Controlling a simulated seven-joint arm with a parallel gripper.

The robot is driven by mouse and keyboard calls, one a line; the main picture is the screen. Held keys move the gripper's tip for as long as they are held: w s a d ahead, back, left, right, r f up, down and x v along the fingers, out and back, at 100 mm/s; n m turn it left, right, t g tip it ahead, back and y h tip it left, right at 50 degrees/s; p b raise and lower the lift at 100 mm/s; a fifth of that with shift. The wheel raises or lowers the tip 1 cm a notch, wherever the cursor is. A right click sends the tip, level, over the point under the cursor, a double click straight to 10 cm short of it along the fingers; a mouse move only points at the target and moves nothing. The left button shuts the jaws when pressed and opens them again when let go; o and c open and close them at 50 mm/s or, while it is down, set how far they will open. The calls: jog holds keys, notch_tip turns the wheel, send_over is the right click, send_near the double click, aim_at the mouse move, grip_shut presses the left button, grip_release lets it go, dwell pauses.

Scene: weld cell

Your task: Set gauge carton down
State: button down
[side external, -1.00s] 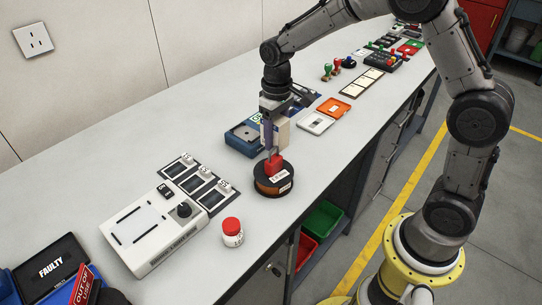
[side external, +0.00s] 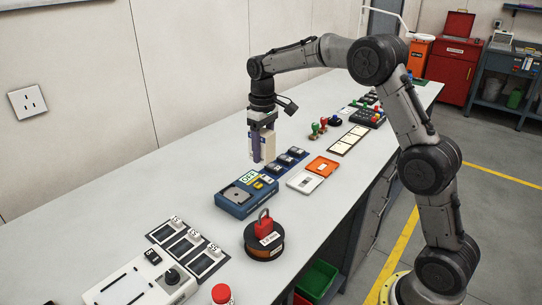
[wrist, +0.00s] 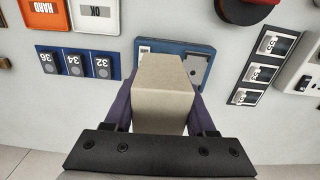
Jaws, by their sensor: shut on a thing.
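The gauge carton, a plain beige box (wrist: 165,95), is held between the two purple fingers of my gripper (side external: 262,143). In the side view the carton (side external: 268,146) hangs upright below the wrist, partly hidden by a finger. It appears raised above the bench, behind the blue device; the exact gap below it cannot be told. In the wrist view the gripper (wrist: 163,112) is shut on the carton's sides, and the carton covers part of the blue device (wrist: 198,60). The carton's underside is hidden.
The blue device (side external: 238,203) stands nearest the carton. In front are a red padlock on a round reel (side external: 264,243), a white tray (side external: 304,181) and an orange tray (side external: 322,167). Small numbered blocks (wrist: 75,63) lie beside it. The bench (side external: 160,185) is clear toward the wall.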

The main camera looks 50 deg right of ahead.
jog(key=w+d+f, duration=0.3)
jog(key=w+f, duration=0.2)
jog(key=w, duration=0.4)
send_over(239, 175)
jog(key=s, duration=0.1)
notch_tip(239, 175, down, 4)
jog(key=shift+a+f, duration=0.1)
jog(key=shift+f, duration=0.1)
jog(key=shift+w+f, duration=0.45)
jog(key=shift+f, duration=1.6)
jog(key=shift+f, duration=0.15)
jog(key=shift+c, duration=1.1)
grip_release()
